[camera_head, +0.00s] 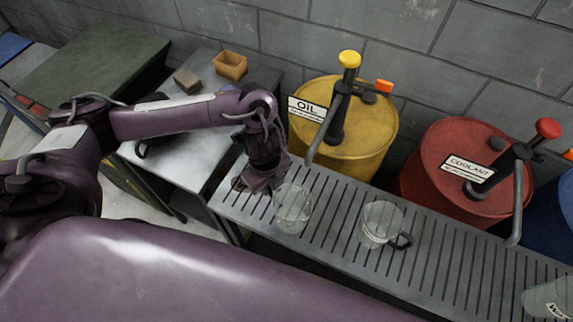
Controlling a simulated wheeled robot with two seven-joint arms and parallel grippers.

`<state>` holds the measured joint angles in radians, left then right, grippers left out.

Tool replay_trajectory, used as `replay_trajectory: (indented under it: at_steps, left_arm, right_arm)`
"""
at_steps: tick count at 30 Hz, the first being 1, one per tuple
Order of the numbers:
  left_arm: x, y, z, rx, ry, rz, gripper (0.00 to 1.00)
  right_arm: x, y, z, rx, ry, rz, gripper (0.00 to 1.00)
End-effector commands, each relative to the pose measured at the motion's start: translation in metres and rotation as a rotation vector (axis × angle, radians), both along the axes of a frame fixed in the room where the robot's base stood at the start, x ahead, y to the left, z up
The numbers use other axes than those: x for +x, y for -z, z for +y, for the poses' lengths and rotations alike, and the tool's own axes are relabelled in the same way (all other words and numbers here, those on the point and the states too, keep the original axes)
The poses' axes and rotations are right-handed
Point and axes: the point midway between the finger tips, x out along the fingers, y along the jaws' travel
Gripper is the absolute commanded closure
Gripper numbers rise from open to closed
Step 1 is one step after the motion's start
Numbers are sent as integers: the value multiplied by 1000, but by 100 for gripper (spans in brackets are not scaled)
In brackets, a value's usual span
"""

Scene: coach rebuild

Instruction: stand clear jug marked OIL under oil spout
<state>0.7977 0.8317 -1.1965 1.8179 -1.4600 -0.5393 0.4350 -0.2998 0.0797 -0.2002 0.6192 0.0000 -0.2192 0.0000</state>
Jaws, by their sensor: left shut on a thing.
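My left gripper (264,184) points down over the left end of the slatted grate (335,210), shut on a clear jug (293,210) at the jug's left side. The jug looks upright and empty. I cannot tell if its base touches the grate, and no marking is readable on it. The yellow drum (358,148) behind has an OIL sign (307,109) and a pump with a grey oil spout (322,137). The spout's tip is just behind and above the jug's rim. My right gripper is out of view.
A second clear jug (380,224) with a dark handle stands on the grate to the right. A red COOLANT drum (450,160) has its spout further right. Another clear labelled vessel (547,298) is cut off at lower right. The grate between the second jug and that vessel is bare.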

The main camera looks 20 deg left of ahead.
Motion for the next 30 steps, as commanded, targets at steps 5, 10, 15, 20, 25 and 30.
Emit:
replay_trajectory:
  at_steps: [5, 10, 15, 20, 25, 30]
  left_arm:
    - [49, -1, -3, -1, -3, -2, 100]
    - [80, 0, -4, 0, -1, -1, 100]
    - [89, 4, -4, -1, 0, 2, 100]
    - [88, 29, -4, -3, -2, 5, 100]
    - [90, 36, -4, -2, -1, 1, 100]
    - [90, 35, -3, -1, -1, 0, 100]
  right_arm:
    - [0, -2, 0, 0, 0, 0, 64]
    - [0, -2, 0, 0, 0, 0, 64]
    - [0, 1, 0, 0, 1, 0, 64]
    - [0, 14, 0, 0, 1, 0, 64]
    - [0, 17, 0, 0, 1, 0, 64]
    - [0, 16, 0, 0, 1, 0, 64]
